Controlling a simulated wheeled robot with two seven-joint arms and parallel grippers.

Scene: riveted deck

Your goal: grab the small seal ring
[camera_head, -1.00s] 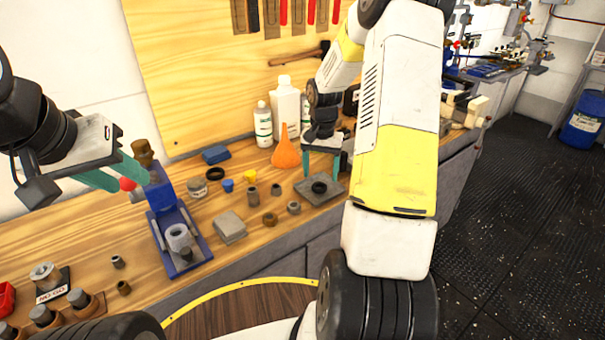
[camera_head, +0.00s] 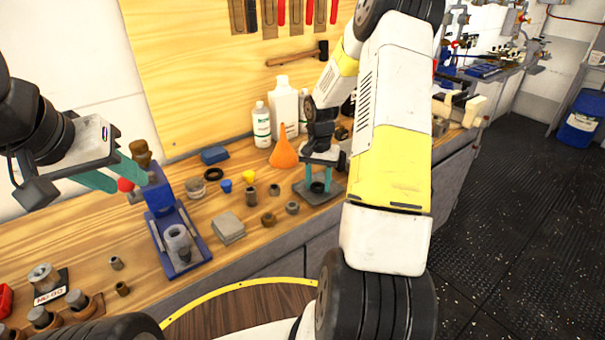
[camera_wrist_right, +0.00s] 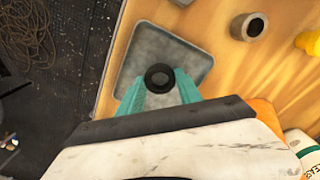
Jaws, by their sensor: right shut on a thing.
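The small seal ring (camera_head: 318,187) is a dark black ring at the grey square tray (camera_head: 330,196) on the bench. It also shows in the right wrist view (camera_wrist_right: 159,77), between the teal fingertips. My right gripper (camera_head: 318,184) points down over the tray and is shut on the ring from both sides. Whether the ring touches the tray is unclear.
A larger black ring (camera_head: 214,174) lies farther left on the bench. An orange funnel (camera_head: 284,150) and white bottles (camera_head: 284,108) stand behind the tray. Several small bushings and a grey block (camera_head: 228,228) lie left of it.

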